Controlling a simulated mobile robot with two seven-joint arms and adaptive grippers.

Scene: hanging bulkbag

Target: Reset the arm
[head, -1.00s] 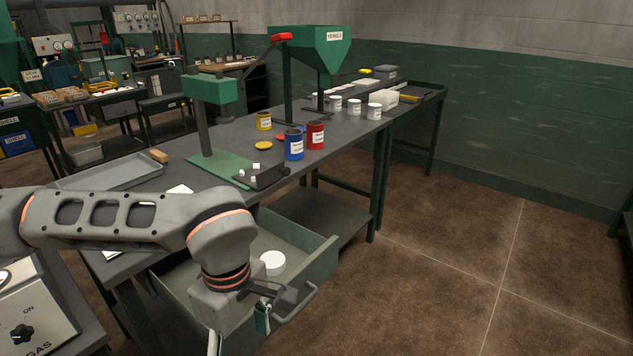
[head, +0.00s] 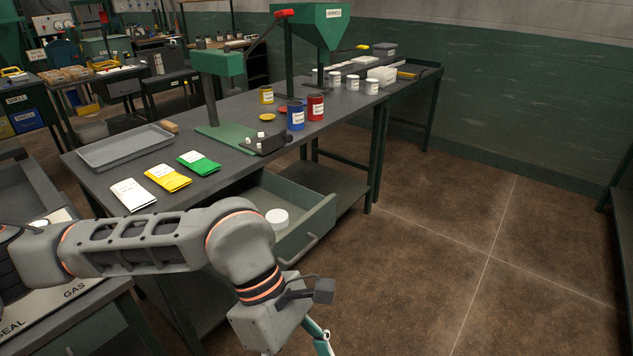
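My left arm reaches in from the left across the lower part of the head view, bent down at the wrist. My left gripper (head: 318,338) points downward in front of the workbench, beyond the open drawer's front. It is partly cut off by the bottom edge, so its opening cannot be judged. No object shows in the visible part of it. My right arm and gripper are not in view.
The open drawer (head: 318,222) holds a white round tub (head: 277,217). On the workbench (head: 228,176) are white (head: 133,195), yellow (head: 168,178) and green (head: 198,163) packets, a grey tray (head: 125,146), cans and a green press (head: 218,105). Open floor (head: 450,240) lies right.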

